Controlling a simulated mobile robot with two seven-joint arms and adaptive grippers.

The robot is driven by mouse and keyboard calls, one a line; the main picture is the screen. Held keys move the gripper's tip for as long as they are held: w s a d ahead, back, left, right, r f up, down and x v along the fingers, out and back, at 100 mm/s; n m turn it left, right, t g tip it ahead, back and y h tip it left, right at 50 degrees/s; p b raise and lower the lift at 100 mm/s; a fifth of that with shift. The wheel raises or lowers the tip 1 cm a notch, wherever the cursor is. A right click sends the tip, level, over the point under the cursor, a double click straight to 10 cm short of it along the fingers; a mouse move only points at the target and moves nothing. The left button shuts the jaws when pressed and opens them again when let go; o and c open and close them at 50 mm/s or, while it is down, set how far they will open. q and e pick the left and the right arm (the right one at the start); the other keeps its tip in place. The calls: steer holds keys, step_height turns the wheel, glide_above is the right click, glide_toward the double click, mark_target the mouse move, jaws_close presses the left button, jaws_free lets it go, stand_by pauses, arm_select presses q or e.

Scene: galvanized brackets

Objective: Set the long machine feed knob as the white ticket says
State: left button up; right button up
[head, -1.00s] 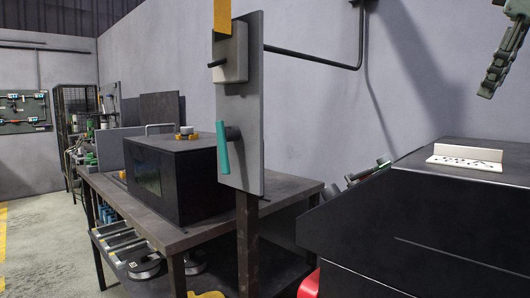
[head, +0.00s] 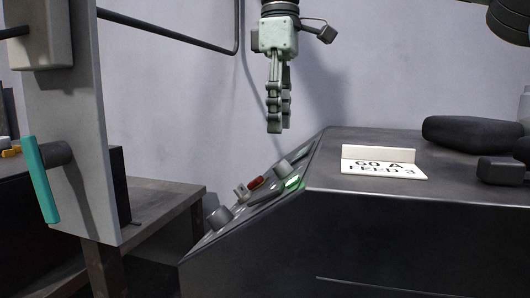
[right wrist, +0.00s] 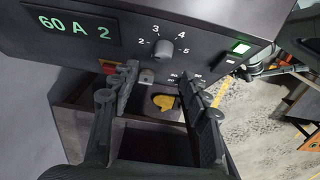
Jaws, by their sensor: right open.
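The white ticket (head: 378,162) stands on top of the dark machine (head: 420,225) and reads "60 A FEED 3". In the right wrist view, the machine's green display (right wrist: 75,26) reads "60 A 2". A grey knob (right wrist: 160,48) on that panel has a scale around it showing 2 to 5; I cannot make out its pointer. My right gripper (head: 279,129) is open and empty, pointing down above the sloped panel. In the right wrist view its fingers (right wrist: 160,74) are apart, below the scaled knob and not touching it. My left gripper is not in view.
A second, smaller knob (right wrist: 147,76) sits between the finger lines, with a lit green button (right wrist: 239,47) to the right. The sloped panel also carries a grey knob (head: 219,216) at its low end. A grey post with a teal handle (head: 41,180) stands at left.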

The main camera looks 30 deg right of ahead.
mark_target(283, 168)
steer(key=shift+s+f, duration=0.2)
steer(key=shift+f, duration=0.25)
steer(key=f, duration=0.6)
steer(key=shift+s+f, duration=0.2)
jaws_close()
